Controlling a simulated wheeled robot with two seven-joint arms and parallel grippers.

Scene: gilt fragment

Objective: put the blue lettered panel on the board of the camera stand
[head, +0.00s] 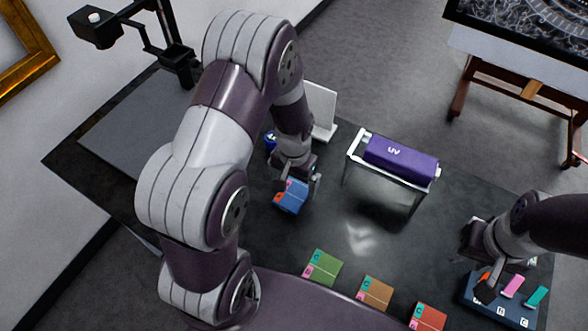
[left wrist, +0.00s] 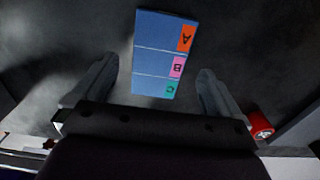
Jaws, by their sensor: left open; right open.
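The blue lettered panel (head: 291,198) lies on the dark table under my left gripper (head: 296,178), partly covered by it in the head view. In the left wrist view the panel (left wrist: 154,55) shows orange A, pink B and teal C tabs. It lies ahead of and between the two open fingers (left wrist: 158,92), with a gap to each side. The camera stand (head: 180,62) is black and stands at the back left, with its grey board (head: 125,130) at its foot. My right gripper (head: 486,284) is open over a blue block with coloured tabs (head: 490,305) at the lower right.
A purple UV lamp (head: 400,158) on a metal frame stands right of my left gripper. A white upright plate (head: 320,108) is behind it. Green (head: 325,268), brown (head: 376,293) and red (head: 429,317) panels lie along the front. My left arm hides part of the table.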

